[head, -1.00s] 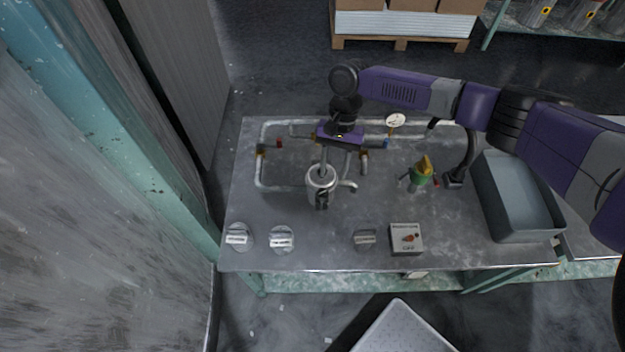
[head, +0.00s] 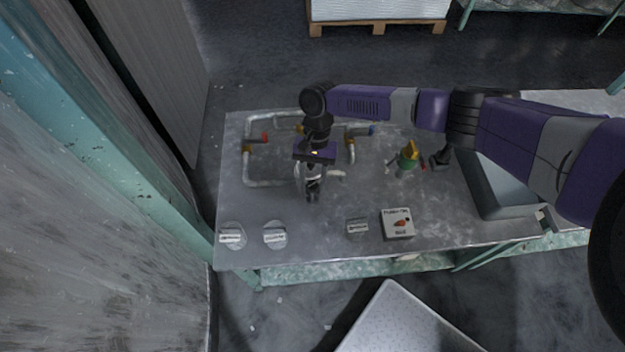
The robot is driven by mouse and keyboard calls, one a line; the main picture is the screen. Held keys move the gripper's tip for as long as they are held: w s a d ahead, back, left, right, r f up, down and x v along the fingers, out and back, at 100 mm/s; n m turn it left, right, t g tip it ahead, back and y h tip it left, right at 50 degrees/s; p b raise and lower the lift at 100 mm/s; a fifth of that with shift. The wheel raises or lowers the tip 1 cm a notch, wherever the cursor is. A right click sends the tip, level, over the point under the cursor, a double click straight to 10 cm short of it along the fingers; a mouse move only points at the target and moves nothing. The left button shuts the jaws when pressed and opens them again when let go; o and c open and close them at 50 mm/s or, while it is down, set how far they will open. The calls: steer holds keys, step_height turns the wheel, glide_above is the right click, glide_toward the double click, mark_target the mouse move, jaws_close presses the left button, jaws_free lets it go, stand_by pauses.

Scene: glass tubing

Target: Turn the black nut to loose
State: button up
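A dark upright part (head: 313,190) stands at the front of a pale metal cylinder (head: 298,178) on the left half of the table. It may be the black nut, but it is too small to be sure. My gripper (head: 313,172) points down over the cylinder, its purple body (head: 312,152) covering the cylinder's top and back. The fingertips merge with the cylinder and the dark part, so I cannot tell whether they touch or how far apart they are. A short pale spout (head: 337,175) sticks out to the right of the cylinder.
Pipes (head: 262,183) with red (head: 264,137) and blue (head: 371,130) valve handles run behind and left. Labelled discs (head: 232,236) and a box with a knob (head: 397,222) line the front.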

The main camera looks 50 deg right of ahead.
jaws_close()
steer(key=shift+w+n+g+h+b, duration=0.1)
steer(key=shift+n+g+h+b, duration=0.3)
steer(key=shift+n, duration=0.7)
steer(key=shift+a+n+g+h+b, duration=0.1)
steer(key=shift+n+g+h+b, duration=0.35)
steer(key=shift+n, duration=1.35)
jaws_free()
